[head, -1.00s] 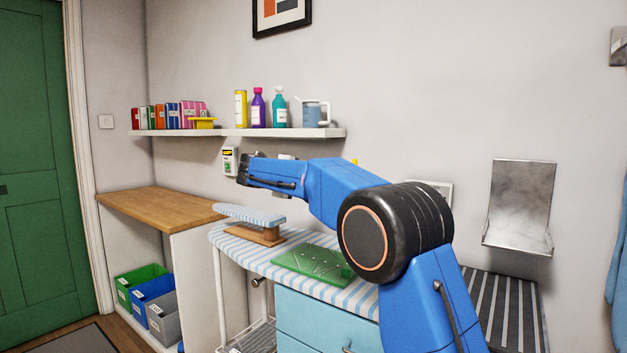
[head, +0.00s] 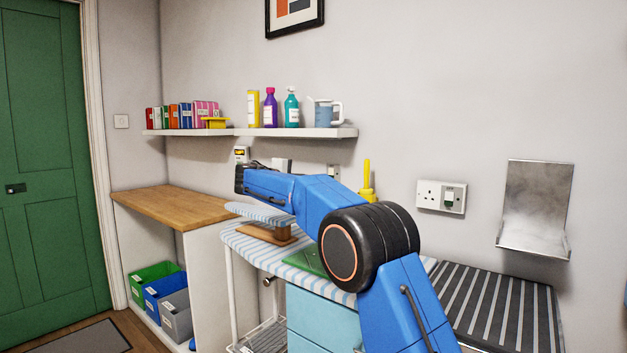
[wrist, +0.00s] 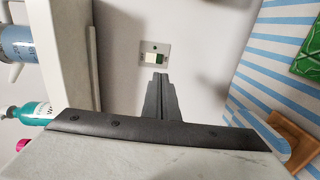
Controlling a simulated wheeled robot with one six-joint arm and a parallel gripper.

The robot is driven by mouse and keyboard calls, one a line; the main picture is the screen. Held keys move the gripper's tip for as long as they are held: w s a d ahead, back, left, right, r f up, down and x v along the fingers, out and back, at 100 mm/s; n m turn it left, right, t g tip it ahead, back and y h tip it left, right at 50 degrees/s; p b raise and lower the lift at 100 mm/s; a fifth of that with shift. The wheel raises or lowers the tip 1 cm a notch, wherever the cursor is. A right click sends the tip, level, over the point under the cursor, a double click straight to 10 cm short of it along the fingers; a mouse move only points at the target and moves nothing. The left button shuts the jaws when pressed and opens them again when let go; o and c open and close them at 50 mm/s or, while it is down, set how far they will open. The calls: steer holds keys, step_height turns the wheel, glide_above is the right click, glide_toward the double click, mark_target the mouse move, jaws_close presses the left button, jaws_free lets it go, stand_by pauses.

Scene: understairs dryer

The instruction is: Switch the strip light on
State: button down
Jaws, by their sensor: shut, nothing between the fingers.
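In the head view the fingertips cannot be made out. Other wall fittings are a white switch (head: 121,121), a labelled unit (head: 242,154) and a switched socket (head: 441,196).
The shelf (head: 300,132) with bottles and a jug (head: 325,112) overhangs the plate. A metal holder (head: 537,205) is on the right wall.

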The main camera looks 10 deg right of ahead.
mark_target(332, 178)
steer(key=x, duration=1.3)
steer(key=shift+w+d+f, duration=0.1)
steer(key=shift+w+d, duration=0.05)
steer(key=shift+d, duration=0.05)
steer(key=shift+f, duration=0.1)
steer(key=shift+s+a, duration=0.2)
steer(key=shift+a, duration=0.05)
steer(key=f+v, duration=0.3)
steer(key=v, duration=1)
steer(key=shift+s+a, duration=0.15)
steer(key=shift+s, duration=0.05)
